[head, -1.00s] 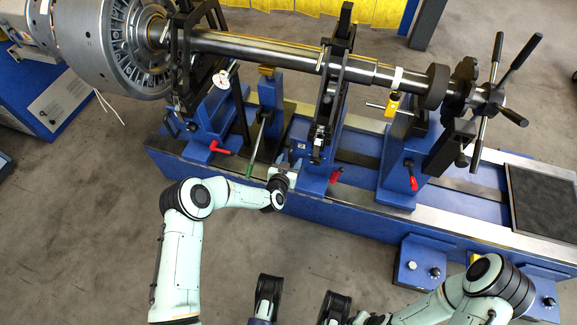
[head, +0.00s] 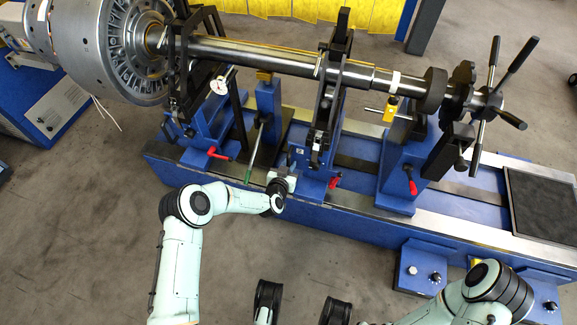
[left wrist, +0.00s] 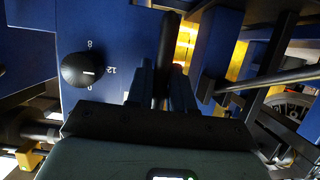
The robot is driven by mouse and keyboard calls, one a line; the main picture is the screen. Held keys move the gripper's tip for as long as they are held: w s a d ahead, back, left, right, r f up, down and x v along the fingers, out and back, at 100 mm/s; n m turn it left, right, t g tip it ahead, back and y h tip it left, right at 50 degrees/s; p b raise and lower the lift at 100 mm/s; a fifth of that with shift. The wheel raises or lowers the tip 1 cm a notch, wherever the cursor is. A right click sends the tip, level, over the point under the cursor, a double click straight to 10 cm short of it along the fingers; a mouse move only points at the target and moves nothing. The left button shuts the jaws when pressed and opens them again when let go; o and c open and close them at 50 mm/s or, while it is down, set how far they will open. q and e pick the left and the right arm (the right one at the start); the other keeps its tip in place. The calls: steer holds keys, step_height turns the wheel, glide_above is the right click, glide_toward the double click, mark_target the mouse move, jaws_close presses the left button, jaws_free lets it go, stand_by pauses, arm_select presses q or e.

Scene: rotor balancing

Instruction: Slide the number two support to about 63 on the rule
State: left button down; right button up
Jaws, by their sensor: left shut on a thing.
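The middle blue support (head: 312,178), with a red lever, stands on the bed under the shaft. I take it as number two, but no number is legible. My left gripper (head: 288,172) is at its lower left front side. In the left wrist view the gripper (left wrist: 165,100) is shut on a dark upright bar (left wrist: 167,60), beside a blue face with a black knob (left wrist: 80,69) and printed digits. The bright strip along the bed's front edge (head: 440,228) shows no readable rule marks.
A left support (head: 202,135) and a right support (head: 398,175) stand either side on the same bed. A long shaft (head: 270,57) with a large rotor (head: 95,50) lies above. A green-handled rod (head: 249,168) is close left of my gripper.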

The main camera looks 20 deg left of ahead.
arm_select(q)
steer(key=shift+s+d, duration=0.15)
steer(key=shift+d, duration=1.6)
steer(key=c, duration=0.8)
jaws_free()
steer(key=shift+o, duration=0.2)
steer(key=shift+a, duration=0.1)
steer(key=shift+a, duration=0.15)
steer(key=s+p, duration=0.5)
steer(key=s, duration=0.2)
steer(key=shift+a, duration=0.2)
